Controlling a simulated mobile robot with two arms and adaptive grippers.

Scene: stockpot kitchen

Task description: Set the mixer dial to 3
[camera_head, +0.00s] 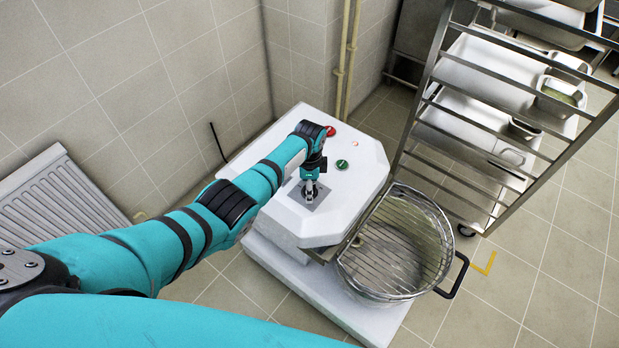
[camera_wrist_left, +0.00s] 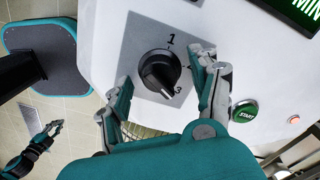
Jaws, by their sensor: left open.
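The mixer (camera_head: 345,205) is a white housing with a grey dial plate on top. The black dial (camera_wrist_left: 160,72) sits on that plate in the left wrist view. The numerals 1 and 3 show around it; the right finger covers part of the scale. The dial's pale pointer line is at its lower right, close to the 3. My left gripper (camera_head: 311,190) is over the dial. In the left wrist view its open fingers (camera_wrist_left: 163,72) stand on either side of the dial; contact cannot be told. My right gripper (camera_wrist_left: 50,132) shows small at lower left, its opening unclear.
A green START button (camera_wrist_left: 244,111) and a red button (camera_head: 329,131) are on the mixer top. A wire-guarded bowl (camera_head: 392,255) hangs at its front right. A metal rack with pans (camera_head: 480,120) stands to the right, a radiator (camera_head: 60,205) at left. Tiled floor is free at lower right.

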